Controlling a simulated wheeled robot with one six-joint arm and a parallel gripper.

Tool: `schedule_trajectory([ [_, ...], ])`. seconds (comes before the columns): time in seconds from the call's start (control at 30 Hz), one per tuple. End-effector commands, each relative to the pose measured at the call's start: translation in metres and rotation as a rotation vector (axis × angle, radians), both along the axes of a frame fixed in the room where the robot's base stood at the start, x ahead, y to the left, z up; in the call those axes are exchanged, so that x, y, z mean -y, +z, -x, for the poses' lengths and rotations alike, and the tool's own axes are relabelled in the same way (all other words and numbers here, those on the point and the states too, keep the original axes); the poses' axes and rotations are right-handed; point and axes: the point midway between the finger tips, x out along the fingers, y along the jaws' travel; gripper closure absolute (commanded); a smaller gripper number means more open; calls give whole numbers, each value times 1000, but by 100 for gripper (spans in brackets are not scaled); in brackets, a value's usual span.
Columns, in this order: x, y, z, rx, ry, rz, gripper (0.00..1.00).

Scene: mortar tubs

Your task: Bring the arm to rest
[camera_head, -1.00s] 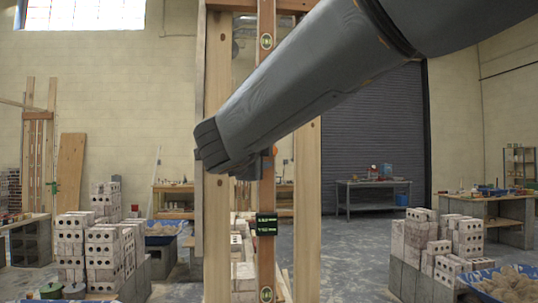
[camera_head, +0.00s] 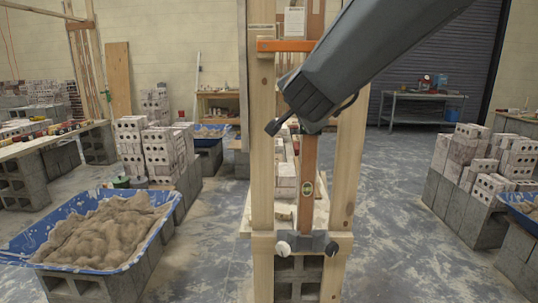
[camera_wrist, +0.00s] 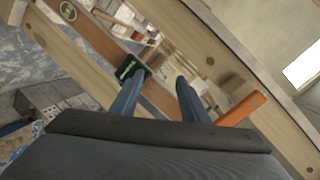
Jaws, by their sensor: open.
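My gripper (camera_wrist: 157,92) is open in the wrist view, its two blue-grey fingers apart with nothing seen held between them. A long brown level (camera_head: 308,170) stands upright in a wooden post frame (camera_head: 262,150). My arm hides its middle in the head view. The wrist view also shows the level (camera_wrist: 95,42), with a round vial and a small green display, beyond the fingers. Whether the fingers touch it cannot be told.
An orange bar (camera_head: 285,45) crosses the frame's top, and a grey clamp (camera_head: 307,242) sits low on it. A blue mortar tub (camera_head: 170,207) is at left. Block stacks (camera_head: 157,150) stand on both sides. Open floor (camera_head: 390,215) lies right of the frame.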

Motion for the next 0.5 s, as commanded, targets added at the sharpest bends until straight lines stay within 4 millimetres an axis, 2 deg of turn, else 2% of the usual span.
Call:
schedule_trajectory([
  [0.03, 4, -34, 8, -83, 63, 73, 59],
  [0.13, 8, -98, 33, -247, 200, 207, 59],
  [0.2, 15, -140, 57, -364, 290, 288, 59],
  [0.27, 23, -173, 81, -463, 361, 350, 59],
  [0.4, 48, -240, 146, -698, 523, 470, 59],
  [0.5, 69, -276, 197, -860, 632, 538, 59],
])
